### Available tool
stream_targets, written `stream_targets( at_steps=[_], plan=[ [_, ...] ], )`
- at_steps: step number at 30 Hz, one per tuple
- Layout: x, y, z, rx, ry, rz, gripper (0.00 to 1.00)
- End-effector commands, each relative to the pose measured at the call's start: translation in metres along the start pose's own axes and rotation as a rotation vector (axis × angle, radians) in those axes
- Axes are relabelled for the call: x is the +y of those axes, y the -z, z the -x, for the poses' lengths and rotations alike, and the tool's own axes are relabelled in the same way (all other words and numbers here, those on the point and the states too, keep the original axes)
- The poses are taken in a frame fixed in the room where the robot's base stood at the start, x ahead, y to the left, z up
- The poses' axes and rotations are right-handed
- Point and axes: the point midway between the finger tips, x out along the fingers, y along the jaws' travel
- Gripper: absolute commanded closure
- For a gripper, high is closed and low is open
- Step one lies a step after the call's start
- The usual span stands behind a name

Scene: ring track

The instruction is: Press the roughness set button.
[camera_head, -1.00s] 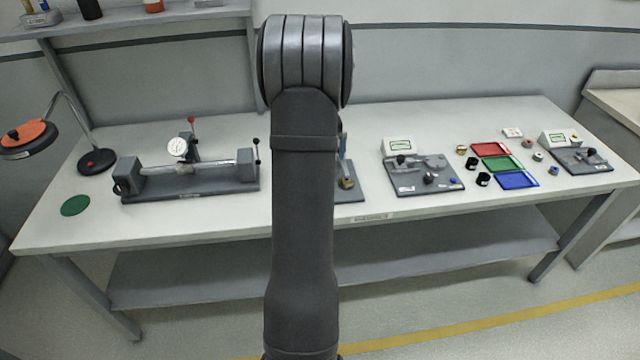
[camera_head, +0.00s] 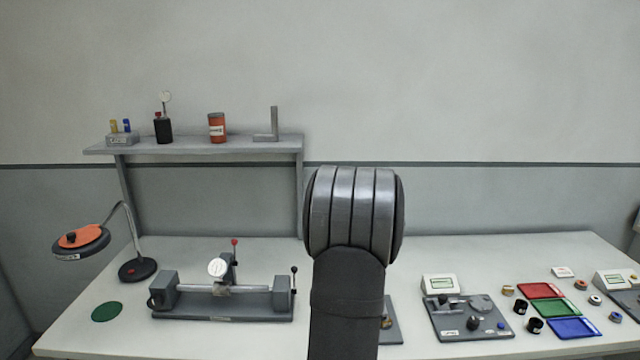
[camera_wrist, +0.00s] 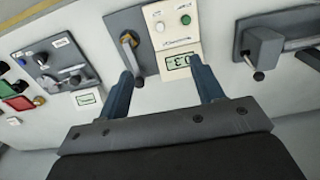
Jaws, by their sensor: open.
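My gripper (camera_wrist: 162,68) is open and empty in the wrist view, its two blue fingers reaching up from the bottom. Between and beyond the fingertips is a cream panel (camera_wrist: 170,42) with a green button (camera_wrist: 185,20), a pale button (camera_wrist: 160,27) and a small digital display (camera_wrist: 179,62). Labels by the buttons are too small to read, so I cannot tell which is the roughness set button. I see no contact with any button. In the head view my arm hides the gripper and most of this station's grey base (camera_head: 390,322).
A grey plate (camera_head: 465,318) with a blue button (camera_head: 501,326) and a display box (camera_head: 440,285) lies right of my arm. Red, green and blue trays (camera_head: 573,327) lie farther right. A bench gauge fixture (camera_head: 225,300) and lamp (camera_head: 82,238) stand left.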

Motion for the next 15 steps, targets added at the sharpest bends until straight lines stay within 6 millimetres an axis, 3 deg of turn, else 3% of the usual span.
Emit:
stream_targets(
  at_steps=[1, 9, 15],
  plan=[
    [0.0, 0.0, -0.0002, 0.0, 0.0, 0.0, 0.49],
    [0.0, 0.0, -0.0002, 0.0, 0.0, 0.0, 1.0],
    [0.0, 0.0, -0.0002, 0.0, 0.0, 0.0, 1.0]
  ],
)
